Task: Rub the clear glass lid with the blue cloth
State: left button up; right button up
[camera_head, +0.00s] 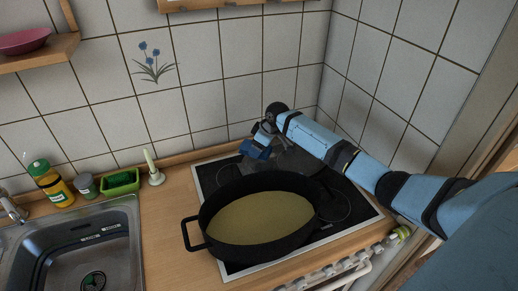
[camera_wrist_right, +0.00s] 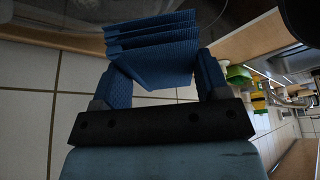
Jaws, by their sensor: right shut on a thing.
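My right gripper (camera_head: 266,135) is at the back of the stove, behind the pot. It is shut on the folded blue cloth (camera_head: 255,150). In the right wrist view, the cloth (camera_wrist_right: 152,38) sits in layered folds between the two blue fingers of the gripper (camera_wrist_right: 160,72). The clear glass lid (camera_head: 292,161) seems to lie on the back of the stove, just right of the cloth, mostly see-through and partly hidden by my arm and the pot. I cannot tell whether the cloth touches it. My left gripper is not in view.
A large black pot (camera_head: 211,219) with yellowish contents stands on the black stove (camera_head: 342,205), in front of the gripper. The tiled wall (camera_head: 215,95) is close behind. A sink (camera_head: 85,255), bottle (camera_head: 51,186) and green tray (camera_head: 120,182) are at left.

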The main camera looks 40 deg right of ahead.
jog(key=shift+r, duration=1.5)
jog(key=shift+s, duration=0.1)
